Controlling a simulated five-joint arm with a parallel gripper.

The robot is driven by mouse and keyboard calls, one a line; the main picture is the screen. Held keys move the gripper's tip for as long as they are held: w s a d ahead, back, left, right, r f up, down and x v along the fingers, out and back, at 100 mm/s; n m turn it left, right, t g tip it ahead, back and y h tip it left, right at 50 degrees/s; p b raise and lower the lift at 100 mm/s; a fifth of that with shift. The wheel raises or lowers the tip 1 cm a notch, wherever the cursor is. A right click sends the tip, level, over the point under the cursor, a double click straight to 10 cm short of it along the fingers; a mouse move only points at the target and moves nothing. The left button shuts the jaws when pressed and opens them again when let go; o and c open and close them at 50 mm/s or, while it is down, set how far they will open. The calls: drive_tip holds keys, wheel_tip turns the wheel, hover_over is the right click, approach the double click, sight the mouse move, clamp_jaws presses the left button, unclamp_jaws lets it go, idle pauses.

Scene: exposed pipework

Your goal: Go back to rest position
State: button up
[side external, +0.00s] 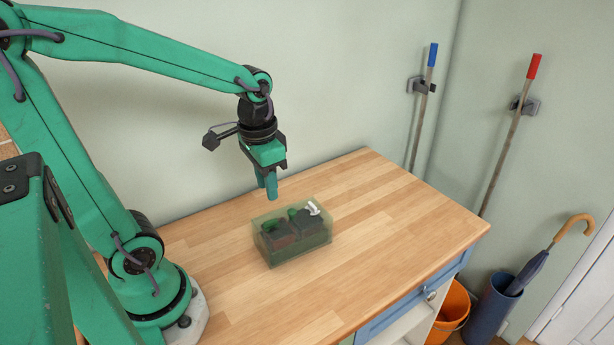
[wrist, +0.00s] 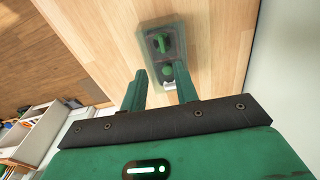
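My gripper (side external: 267,188) hangs fingers-down in the air, above and slightly left of a translucent green box on the wooden tabletop. In the wrist view my gripper (wrist: 160,82) has its two fingers apart, with nothing visible between the tips. The green box (side external: 303,256) holds two dark block-like items with green parts on top, and a small white piece at its right end. In the wrist view the box (wrist: 146,38) lies beyond the fingertips, its near end partly between the fingers.
The wooden tabletop (side external: 405,228) is clear around the box. A pale wall (side external: 330,75) stands behind it. Past its right end are an orange bucket (side external: 451,308), a blue umbrella stand (side external: 490,312), and two wall-hung poles, blue-tipped (side external: 422,115) and red-tipped (side external: 510,145).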

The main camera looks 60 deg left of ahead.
drive_tip(key=s+d+r+t, duration=0.3)
drive_tip(key=s+r+t, duration=0.1)
drive_tip(key=r, duration=0.2)
drive_tip(key=shift+d+r+n+t, duration=0.2)
drive_tip(key=shift+r+n+t, duration=0.15)
drive_tip(key=shift+n+t, duration=0.05)
drive_tip(key=shift+s, duration=0.1)
idle(0.9)
